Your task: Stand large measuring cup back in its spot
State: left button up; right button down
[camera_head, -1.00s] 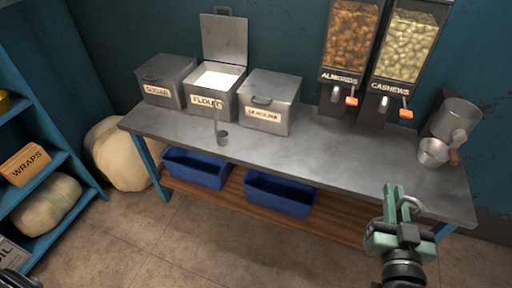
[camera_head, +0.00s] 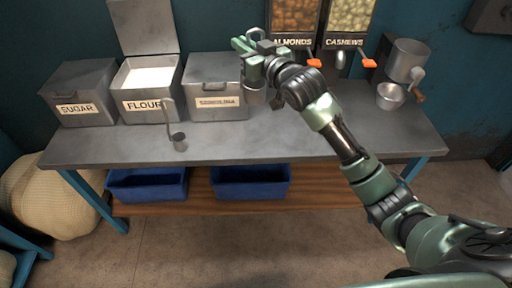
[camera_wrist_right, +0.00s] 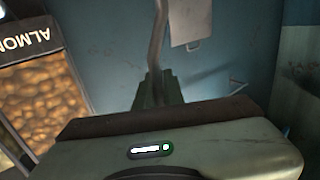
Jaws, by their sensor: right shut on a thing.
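My right gripper (camera_head: 245,45) is shut on the handle of a metal measuring cup, which I take to be the large one. The cup's bowl (camera_head: 255,96) shows below the gripper, above the counter to the right of the semolina bin; the arm hides part of it. I cannot tell whether it touches the counter. In the right wrist view the long thin handle (camera_wrist_right: 157,45) runs up from between the fingers. A smaller long-handled cup (camera_head: 179,141) hangs or stands at the front of the flour bin (camera_head: 150,78). My left gripper is not in view.
The sugar bin (camera_head: 78,92) and semolina bin (camera_head: 217,86) flank the open flour bin. Almond (camera_head: 294,18) and cashew (camera_head: 349,20) dispensers stand behind my right arm. A metal bowl (camera_head: 390,97) sits below a cranked machine (camera_head: 407,60). The counter front (camera_head: 290,140) is clear.

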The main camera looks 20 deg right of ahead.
jog(key=p, duration=0.1)
jog(key=r+p, duration=0.1)
jog(key=shift+w+h+p, duration=0.25)
jog(key=shift+h+p, duration=0.1)
jog(key=shift+h, duration=0.05)
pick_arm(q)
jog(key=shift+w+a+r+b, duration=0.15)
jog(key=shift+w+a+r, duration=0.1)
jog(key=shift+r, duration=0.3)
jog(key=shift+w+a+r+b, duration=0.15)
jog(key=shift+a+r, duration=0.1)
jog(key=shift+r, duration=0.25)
pick_arm(e)
notch_tip(320, 180, down, 21)
jog(key=shift+d+r+m, duration=0.2)
jog(key=shift+m, duration=0.1)
jog(key=shift+f, duration=0.2)
jog(key=c, duration=1.5)
grip_release()
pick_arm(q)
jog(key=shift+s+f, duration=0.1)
pick_arm(e)
jog(key=shift+r, duration=0.15)
